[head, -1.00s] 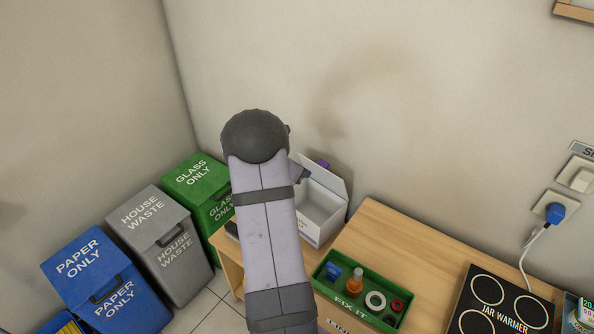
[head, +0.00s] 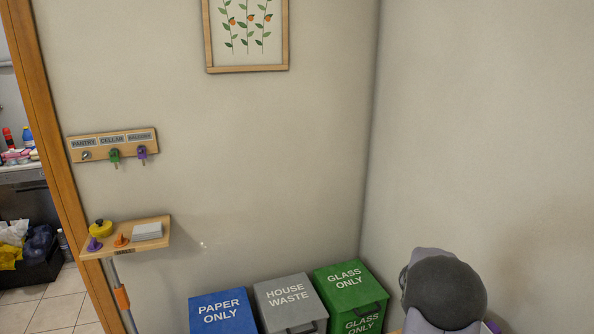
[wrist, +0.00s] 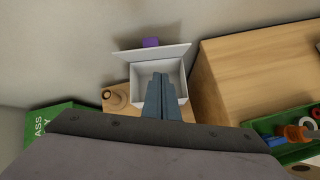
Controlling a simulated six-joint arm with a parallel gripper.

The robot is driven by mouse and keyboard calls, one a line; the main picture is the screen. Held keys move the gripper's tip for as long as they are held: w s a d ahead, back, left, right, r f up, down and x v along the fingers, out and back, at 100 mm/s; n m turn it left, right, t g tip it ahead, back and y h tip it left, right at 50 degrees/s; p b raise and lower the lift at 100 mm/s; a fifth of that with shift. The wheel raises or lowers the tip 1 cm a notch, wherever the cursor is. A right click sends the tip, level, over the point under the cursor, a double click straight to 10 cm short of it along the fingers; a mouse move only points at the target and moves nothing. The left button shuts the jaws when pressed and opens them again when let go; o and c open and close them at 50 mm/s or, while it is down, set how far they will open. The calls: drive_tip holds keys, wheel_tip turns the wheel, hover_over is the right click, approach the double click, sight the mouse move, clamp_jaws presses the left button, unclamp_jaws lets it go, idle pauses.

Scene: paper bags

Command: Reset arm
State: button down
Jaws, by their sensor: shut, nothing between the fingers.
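My gripper (wrist: 160,80) shows in the wrist view with its two fingers together, shut and empty. It appears over the open white box (wrist: 148,56), whose lid is raised toward the wall. I cannot tell how far above the box the fingertips are. In the head view only a dark rounded joint and a pale link of my arm show at the lower right, and my gripper is hidden or out of frame there.
Paper (head: 222,308), house waste (head: 288,295) and glass (head: 345,280) bins stand along the wall, left of my arm. In the wrist view, a wooden counter (wrist: 250,65) and green tray (wrist: 292,155) lie right; a round brown object (wrist: 114,97) sits beside the box.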

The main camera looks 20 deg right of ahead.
drive_tip(key=s+a+f+m+g+y, duration=0.1)
drive_tip(key=s+a+f+m+y, duration=0.3)
drive_tip(key=a+m, duration=0.45)
drive_tip(key=s+a+f+m+g+y, duration=0.1)
drive_tip(key=s+a+f+m+y, duration=0.2)
drive_tip(key=s+a+f+m, duration=0.35)
drive_tip(key=w+a+r+t+y, duration=0.1)
drive_tip(key=a+r, duration=0.3)
drive_tip(key=a, duration=1)
drive_tip(key=w+a+r+n+t, duration=0.1)
drive_tip(key=a+r, duration=0.3)
drive_tip(key=a, duration=1.1)
drive_tip(key=shift+r+t+y, duration=0.2)
drive_tip(key=shift+t+y, duration=0.2)
drive_tip(key=shift+t, duration=0.2)
drive_tip(key=shift+a+f, duration=0.1)
wheel_tip(320, 180, down, 29)
drive_tip(key=b, duration=2.9)
drive_tip(key=shift+f+b, duration=0.15)
drive_tip(key=shift+b, duration=0.15)
